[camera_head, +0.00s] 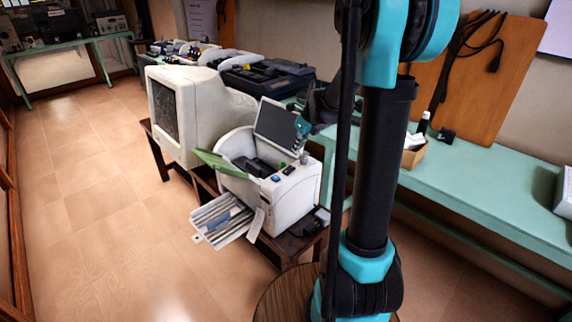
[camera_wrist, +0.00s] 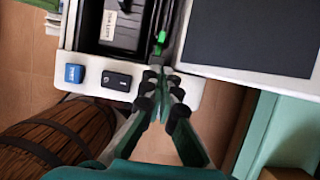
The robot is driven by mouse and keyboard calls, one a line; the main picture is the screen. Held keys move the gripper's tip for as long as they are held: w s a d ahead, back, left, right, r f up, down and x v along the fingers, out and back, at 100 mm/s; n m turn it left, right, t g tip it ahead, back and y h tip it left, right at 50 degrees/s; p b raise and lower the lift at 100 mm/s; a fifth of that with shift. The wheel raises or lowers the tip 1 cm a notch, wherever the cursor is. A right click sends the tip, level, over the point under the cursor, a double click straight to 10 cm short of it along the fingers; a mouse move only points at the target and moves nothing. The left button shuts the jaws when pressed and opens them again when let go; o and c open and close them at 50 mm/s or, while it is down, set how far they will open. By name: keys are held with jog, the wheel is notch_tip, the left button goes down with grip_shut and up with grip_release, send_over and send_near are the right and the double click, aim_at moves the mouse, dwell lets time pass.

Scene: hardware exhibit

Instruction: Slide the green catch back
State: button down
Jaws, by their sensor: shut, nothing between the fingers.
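The green catch (camera_wrist: 161,38) shows as a small bright piece at the inner edge of the white machine's opening in the wrist view. My gripper (camera_wrist: 159,64) is shut and empty, its fingertips just below the catch in that view, over the machine's front rim. Whether the tips touch the catch I cannot tell. The white machine (camera_head: 295,200) stands on a dark wooden table in the head view, its dark-panelled lid (camera_head: 277,128) raised. My gripper reaches down at the machine's right side there (camera_head: 299,150). The catch is too small to make out in the head view.
A blue button (camera_wrist: 74,73) and a black switch (camera_wrist: 117,81) sit on the rim left of my fingers. A green flap (camera_head: 216,163) and an extended tray (camera_head: 221,218) project leftward. An old monitor (camera_head: 190,115) stands close behind. A wooden barrel (camera_wrist: 60,135) is below.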

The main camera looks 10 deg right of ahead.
aim_at(283, 162)
jog(key=shift+x, duration=5.05)
jog(key=shift+d, duration=0.1)
jog(key=w+a, duration=0.2)
jog(key=shift+w+a, duration=0.1)
jog(key=shift+w, duration=0.3)
jog(key=shift+r, duration=0.1)
